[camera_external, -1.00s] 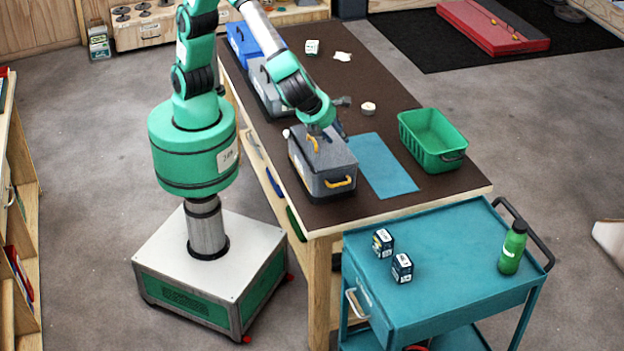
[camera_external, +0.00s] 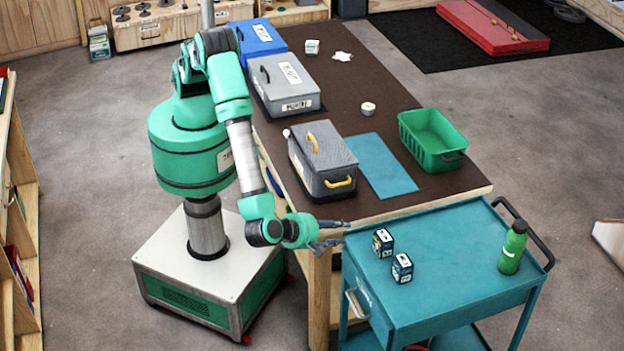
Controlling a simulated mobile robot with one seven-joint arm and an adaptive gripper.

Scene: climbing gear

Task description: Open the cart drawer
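The teal cart (camera_external: 450,270) stands at the lower right, against the near end of the brown table. Its drawer (camera_external: 372,308) is in the cart's left side, with a pale metal handle (camera_external: 355,303); the drawer looks shut. My gripper (camera_external: 338,233) is at the near left corner of the table, left of the cart top and above the handle, apart from it. Its two dark fingers point right and are spread with nothing between them.
Two small dark boxes (camera_external: 383,243) and a green bottle (camera_external: 513,247) stand on the cart top. The table holds a grey case with yellow handles (camera_external: 322,160), a green basket (camera_external: 432,140) and a blue mat (camera_external: 380,166). Floor left of the cart is partly clear.

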